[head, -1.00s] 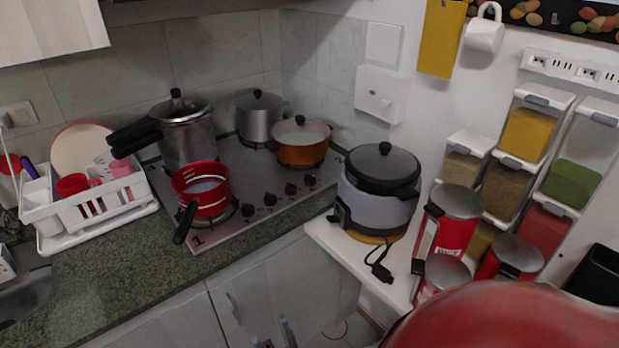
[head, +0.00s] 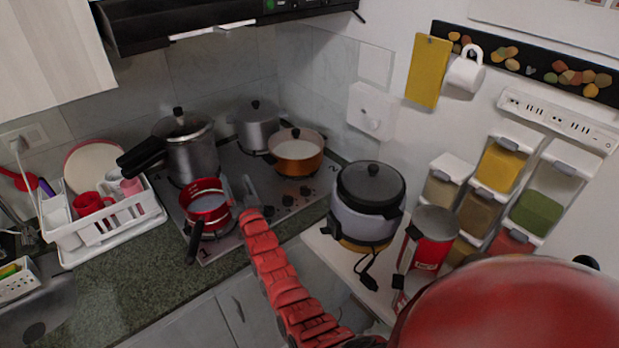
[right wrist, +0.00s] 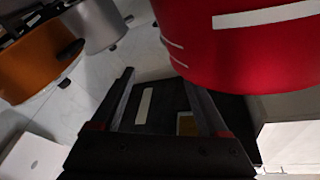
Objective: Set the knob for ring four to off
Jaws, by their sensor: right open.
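The stove (head: 240,160) has a row of dark knobs along its front right. Three knobs show: one (head: 271,212) beside my arm, a middle one (head: 288,200) and a far one (head: 304,190). My red arm and gripper cover the left end of the row. The marks 1 and 2 are readable on the stove; I cannot tell which knob is for ring four or its setting. My right gripper (head: 236,188) is over the stove, just right of the red pot (head: 207,203). In the right wrist view its jaws (right wrist: 160,85) are open and empty, below the red pot. My left gripper is out of view.
An orange pot (head: 296,158), a grey pot (head: 257,130) and a pressure cooker (head: 190,155) stand on the stove. A rice cooker (head: 366,215) stands to the right. A dish rack (head: 105,225) is at left; bare counter (head: 140,285) lies in front.

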